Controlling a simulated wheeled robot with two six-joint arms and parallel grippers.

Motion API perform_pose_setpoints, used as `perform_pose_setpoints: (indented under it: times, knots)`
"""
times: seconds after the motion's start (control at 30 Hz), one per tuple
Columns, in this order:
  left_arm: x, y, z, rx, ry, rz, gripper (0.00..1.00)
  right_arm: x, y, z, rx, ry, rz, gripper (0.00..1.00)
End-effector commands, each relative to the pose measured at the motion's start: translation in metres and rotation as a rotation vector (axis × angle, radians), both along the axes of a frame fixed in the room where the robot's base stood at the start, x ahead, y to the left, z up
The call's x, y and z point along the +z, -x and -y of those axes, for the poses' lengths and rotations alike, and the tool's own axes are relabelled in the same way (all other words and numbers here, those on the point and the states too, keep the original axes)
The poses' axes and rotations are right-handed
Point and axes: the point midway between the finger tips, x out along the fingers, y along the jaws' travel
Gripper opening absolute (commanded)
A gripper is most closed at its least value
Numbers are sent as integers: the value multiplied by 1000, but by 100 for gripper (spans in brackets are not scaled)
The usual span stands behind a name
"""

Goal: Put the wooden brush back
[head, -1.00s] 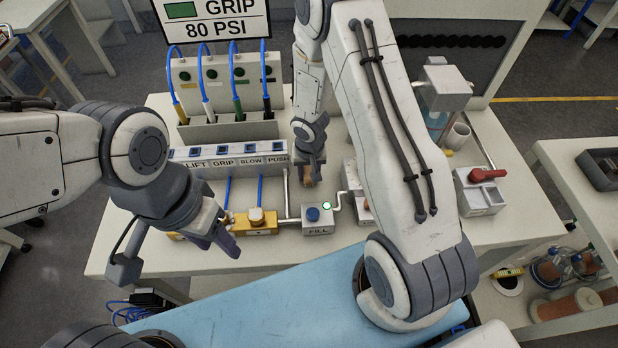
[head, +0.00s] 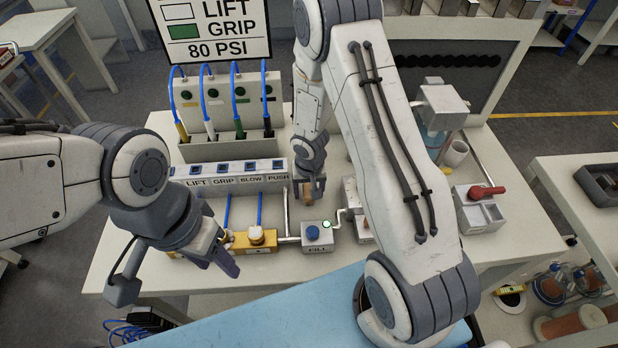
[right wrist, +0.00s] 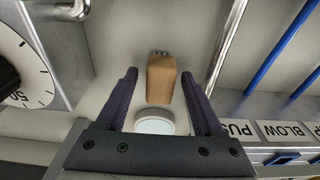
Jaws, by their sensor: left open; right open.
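The wooden brush (right wrist: 161,80) is a light brown block with small dark bristles at its far end. In the right wrist view it lies between the two dark fingers of my right gripper (right wrist: 159,76), which is open, with a gap on each side. In the head view my right gripper (head: 309,190) is over the bench behind the FILL box, and a brown patch beside it is probably the brush. My left gripper (head: 228,262) is open near the bench's front edge, by the yellow valve block (head: 255,241).
A white round disc (right wrist: 155,123) is below the brush in the right wrist view. The FILL box (head: 319,236), a labelled switch row (head: 235,171) and a red-handled box (head: 480,207) stand on the bench. A dial (right wrist: 22,75) is left in the wrist view.

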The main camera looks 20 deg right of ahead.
Motion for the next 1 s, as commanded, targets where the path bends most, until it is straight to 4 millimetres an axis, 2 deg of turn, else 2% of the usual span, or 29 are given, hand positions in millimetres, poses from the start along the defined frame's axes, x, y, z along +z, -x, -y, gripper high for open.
perform_pose_setpoints:
  times: [0.03,0.3,0.43,0.67,0.77,0.87,0.97,1.0]
  knots:
    - [12,0,0,0,0,0,50,16,1,0,0,0,1,69]
    - [50,0,0,-1,0,0,50,75,7,-3,-1,0,3,69]
    - [58,0,0,-3,0,0,50,96,10,-3,0,0,2,69]
    - [58,0,0,-4,0,0,50,116,13,-7,11,1,4,69]
    - [58,0,0,-4,0,0,50,136,19,-22,68,8,4,69]
    - [58,0,0,-4,0,0,50,173,35,-52,184,18,1,69]
    - [58,0,0,-4,0,0,50,216,69,-87,344,19,-11,69]
    - [58,0,0,-4,0,0,50,232,86,-99,411,17,-16,69]
